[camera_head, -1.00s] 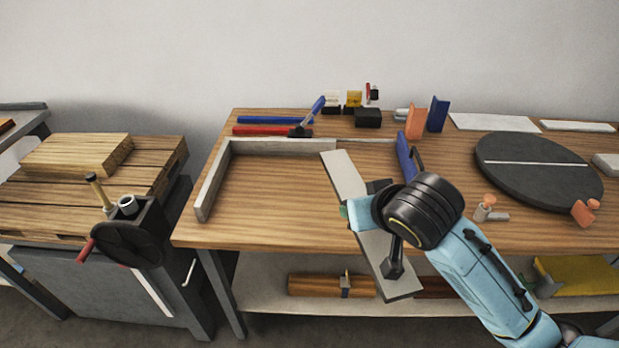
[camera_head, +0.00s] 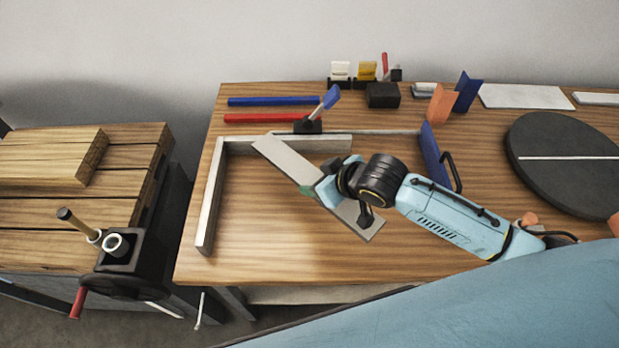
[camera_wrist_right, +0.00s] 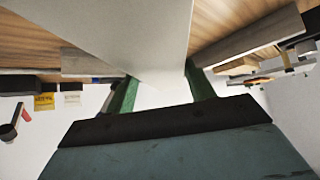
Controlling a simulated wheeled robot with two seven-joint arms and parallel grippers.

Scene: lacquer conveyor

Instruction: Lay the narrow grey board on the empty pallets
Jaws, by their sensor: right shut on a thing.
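The narrow grey board (camera_head: 285,158) is held by my right gripper (camera_head: 320,190) above the workbench. It slants from upper left to lower right inside the corner frame. In the right wrist view the board (camera_wrist_right: 125,35) runs away between the two green fingers (camera_wrist_right: 160,90), which are shut on it. A slatted wooden pallet (camera_head: 60,213) stands on a cart at the left, apart from the board. A thick wooden slab (camera_head: 45,163) lies on its back part; the front slats are bare. My left gripper is not in view.
The bench (camera_head: 260,240) has a grey L-shaped rail (camera_head: 210,195) and a blue upright plate (camera_head: 434,155). A black clamp device with handles (camera_head: 125,245) stands at the pallet's front right corner. A dark turntable (camera_head: 565,135) is at right. A gap separates cart and bench.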

